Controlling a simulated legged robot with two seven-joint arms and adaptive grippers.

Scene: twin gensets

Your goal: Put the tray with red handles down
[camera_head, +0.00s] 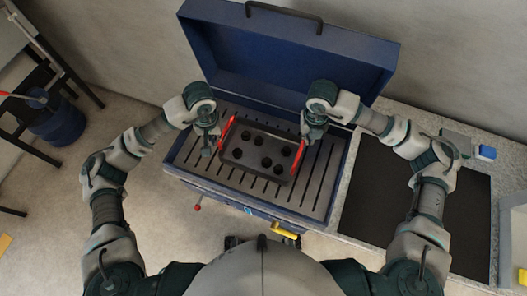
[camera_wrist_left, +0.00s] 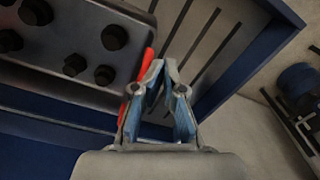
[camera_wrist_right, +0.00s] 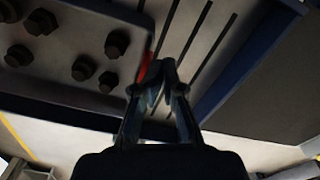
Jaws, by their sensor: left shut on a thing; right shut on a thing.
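The dark grey tray (camera_head: 243,157) carries several black bolt-like pieces and has a red handle at each end. It is over the slatted surface of the open blue chest, slightly turned. Whether it touches the slats I cannot tell. My left gripper (camera_head: 214,138) is shut on the left red handle (camera_head: 228,131), which also shows in the left wrist view (camera_wrist_left: 148,62). My right gripper (camera_head: 310,134) is shut on the right red handle (camera_head: 299,158), seen partly in the right wrist view (camera_wrist_right: 147,66). The fingers hide part of each handle.
The blue chest's lid (camera_head: 285,45) stands open behind the tray. Bare slats (camera_head: 320,185) show around the tray. A counter with a black panel (camera_head: 425,205) lies to the right, with a small blue-capped item (camera_head: 486,152). A dark bucket (camera_head: 57,122) stands at left.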

